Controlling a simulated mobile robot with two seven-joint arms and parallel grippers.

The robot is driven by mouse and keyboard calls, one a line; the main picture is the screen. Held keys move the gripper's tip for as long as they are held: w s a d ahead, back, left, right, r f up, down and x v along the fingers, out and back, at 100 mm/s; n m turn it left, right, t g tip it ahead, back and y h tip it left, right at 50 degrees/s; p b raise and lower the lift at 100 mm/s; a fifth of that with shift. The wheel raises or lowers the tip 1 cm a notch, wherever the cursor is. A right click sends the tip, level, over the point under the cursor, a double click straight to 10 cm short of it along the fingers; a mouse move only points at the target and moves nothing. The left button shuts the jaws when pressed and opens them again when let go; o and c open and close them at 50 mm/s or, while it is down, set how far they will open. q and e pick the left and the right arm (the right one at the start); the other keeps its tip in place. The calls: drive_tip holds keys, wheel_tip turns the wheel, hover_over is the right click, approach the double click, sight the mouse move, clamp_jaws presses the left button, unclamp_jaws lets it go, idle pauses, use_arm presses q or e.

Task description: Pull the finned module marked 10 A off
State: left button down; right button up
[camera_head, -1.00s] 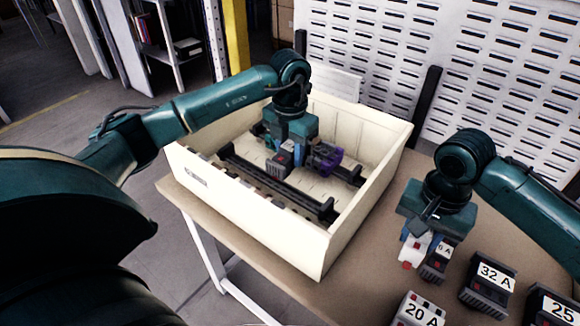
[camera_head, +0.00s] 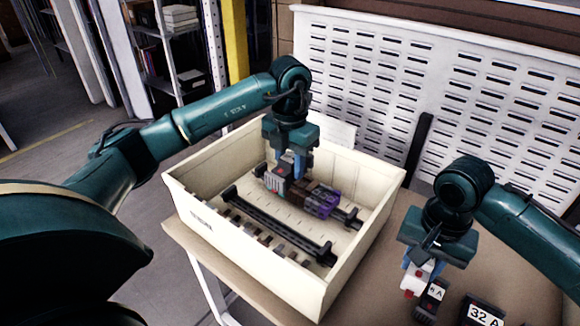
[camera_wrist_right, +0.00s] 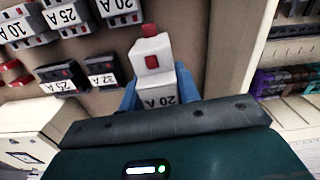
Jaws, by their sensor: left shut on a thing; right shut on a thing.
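My left gripper (camera_head: 291,168) reaches down into the cream box. It is shut on a grey module with a red part (camera_head: 275,182), which has ridged, fin-like sides; its marking cannot be read. Beside it sit brown-black modules and a purple module (camera_head: 328,205). My right gripper (camera_head: 420,272) is shut on a pale module with a white block and red button (camera_wrist_right: 152,58), held above the table; its label seems to read 20 A in the right wrist view. A module labelled 10 A (camera_wrist_right: 12,34) lies at the top left of the right wrist view; no fins can be made out.
The cream box (camera_head: 350,262) has high walls around a bare black rail (camera_head: 270,222). Several labelled modules lie on the brown table, including 32 A (camera_head: 482,314). A white slotted panel (camera_head: 375,75) stands behind.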

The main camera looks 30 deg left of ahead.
sight(290, 157)
use_arm(q)
drive_tip(key=shift+r, duration=3.05)
